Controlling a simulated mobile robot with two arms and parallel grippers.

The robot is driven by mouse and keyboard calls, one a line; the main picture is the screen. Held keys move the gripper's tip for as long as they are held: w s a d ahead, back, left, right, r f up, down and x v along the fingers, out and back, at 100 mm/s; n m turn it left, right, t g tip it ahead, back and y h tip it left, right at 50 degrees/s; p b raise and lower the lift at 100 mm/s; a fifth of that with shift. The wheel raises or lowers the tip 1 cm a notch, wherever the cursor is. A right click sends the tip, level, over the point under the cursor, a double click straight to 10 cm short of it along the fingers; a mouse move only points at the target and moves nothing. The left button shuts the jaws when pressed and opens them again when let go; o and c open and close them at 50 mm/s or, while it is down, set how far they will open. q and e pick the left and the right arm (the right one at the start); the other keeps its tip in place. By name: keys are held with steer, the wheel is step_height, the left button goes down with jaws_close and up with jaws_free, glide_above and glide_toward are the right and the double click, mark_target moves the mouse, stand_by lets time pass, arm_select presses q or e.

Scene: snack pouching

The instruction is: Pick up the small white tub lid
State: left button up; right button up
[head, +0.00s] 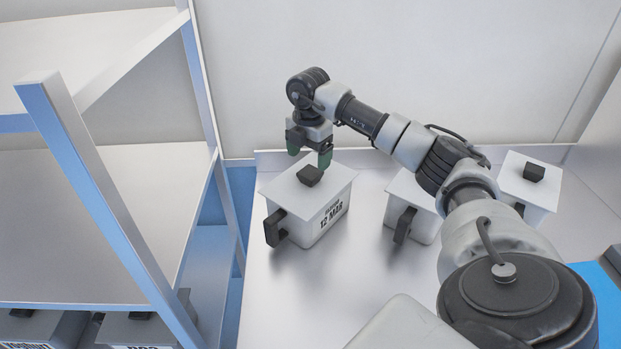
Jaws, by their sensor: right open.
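A white tub (319,223) marked "12 MAR" stands upright on the metal counter with a black side handle toward the left front. Its flat white lid (337,178) lies on top and carries a small black knob (310,175). My right gripper (311,158) points down just above and behind the knob. Its green-tipped fingers are apart with nothing between them. I cannot tell if a finger touches the lid. My left gripper is not in view.
Two more lidded white tubs, a middle one (424,226) partly behind my arm and a right one (541,190), stand on the counter (290,310). A metal shelf rack (120,220) stands at the left. The counter's front left is clear.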

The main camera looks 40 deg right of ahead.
mark_target(310, 172)
step_height(310, 172, down, 5)
steer(key=shift+s+d+p, duration=0.1)
steer(key=shift+p, duration=1)
steer(key=shift+f, duration=0.3)
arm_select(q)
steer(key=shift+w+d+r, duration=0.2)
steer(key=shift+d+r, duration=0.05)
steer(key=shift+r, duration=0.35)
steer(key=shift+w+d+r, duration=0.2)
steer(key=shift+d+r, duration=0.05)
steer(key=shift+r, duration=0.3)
arm_select(e)
steer(key=c, duration=1)
steer(key=shift+r, duration=0.1)
steer(key=shift+c, duration=0.2)
